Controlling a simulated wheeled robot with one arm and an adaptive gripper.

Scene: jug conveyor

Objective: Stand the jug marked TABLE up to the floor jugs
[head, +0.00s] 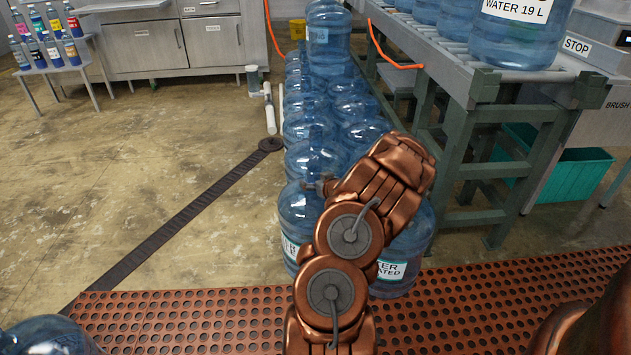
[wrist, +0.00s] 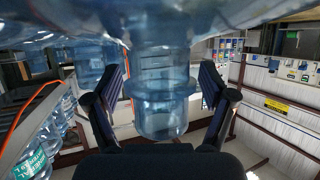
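No label reading TABLE can be made out in either view. In the head view my gripper (head: 321,184) is mostly hidden by my copper arm, over the near end of the floor jugs (head: 314,155). In the wrist view my gripper (wrist: 160,98) has its two dark fingers apart, one on each side of a clear blue jug neck (wrist: 160,105). Narrow gaps seem to show between the fingers and the neck. The body of that jug fills the top of the wrist view. Which jug this is in the head view is hard to tell.
Jugs stand on the conveyor (head: 470,75) at right, one labelled WATER 19 L (head: 515,30). A partly cut-off jug (head: 45,337) is at bottom left. A red mat (head: 180,315) lies in front. Orange hose (head: 395,63) hangs near the conveyor.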

